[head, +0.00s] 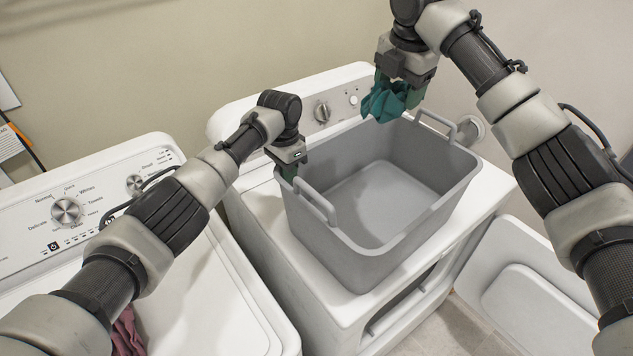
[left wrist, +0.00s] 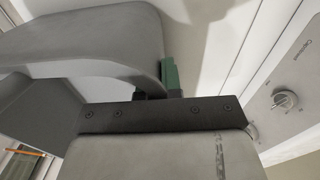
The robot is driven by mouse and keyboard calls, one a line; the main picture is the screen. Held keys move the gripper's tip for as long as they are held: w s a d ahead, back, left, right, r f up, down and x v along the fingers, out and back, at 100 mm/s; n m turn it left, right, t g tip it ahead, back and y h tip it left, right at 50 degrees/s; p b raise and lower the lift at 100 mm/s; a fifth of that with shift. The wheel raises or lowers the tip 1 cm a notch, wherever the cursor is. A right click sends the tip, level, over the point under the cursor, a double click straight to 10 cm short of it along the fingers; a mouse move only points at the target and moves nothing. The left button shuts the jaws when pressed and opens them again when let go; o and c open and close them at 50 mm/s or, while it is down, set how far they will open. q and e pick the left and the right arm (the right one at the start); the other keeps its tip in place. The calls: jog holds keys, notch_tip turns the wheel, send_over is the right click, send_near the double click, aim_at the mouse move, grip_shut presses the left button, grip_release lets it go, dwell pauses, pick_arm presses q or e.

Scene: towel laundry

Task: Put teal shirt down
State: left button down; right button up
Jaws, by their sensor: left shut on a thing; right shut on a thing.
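The teal shirt (head: 384,103) is a small bunched cloth hanging from my right gripper (head: 401,88), which is shut on it above the back rim of the grey basket (head: 428,213). The shirt is clear of the basket floor. The basket stands upright on the white dryer, and its visible inside is empty. My left gripper (head: 287,172) is at the basket's left rim, near its handle, and is shut on the basket. In the left wrist view a green finger (left wrist: 170,74) shows against the grey basket wall (left wrist: 85,45); the exact grip point is partly hidden.
The white dryer (head: 262,228) carries the basket; its open door (head: 530,305) sticks out at the lower right. A white washer (head: 225,300) with a control panel stands at the left. A dark red cloth (head: 128,333) shows partly behind my left arm. A wall stands close behind.

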jog(key=shift+n, duration=0.3)
jog(key=s+f, duration=0.1)
jog(key=f, duration=0.7)
jog(key=s+f, duration=0.1)
jog(key=f, duration=0.8)
jog(key=s+f, duration=0.2)
jog(key=f, duration=0.7)
jog(key=shift+a, duration=0.1)
send_over(374, 224)
jog(key=shift+s+f, duration=0.15)
jog(key=shift+f, duration=0.95)
jog(key=shift+s+f, duration=0.1)
jog(key=shift+f, duration=0.95)
jog(key=o, duration=1)
jog(key=shift+f, duration=0.1)
jog(key=r, duration=0.4)
jog(key=s+r, duration=0.1)
jog(key=r, duration=0.7)
jog(key=shift+s+d+r, duration=0.1)
jog(key=shift+s+d, duration=0.2)
jog(key=shift+s, duration=0.05)
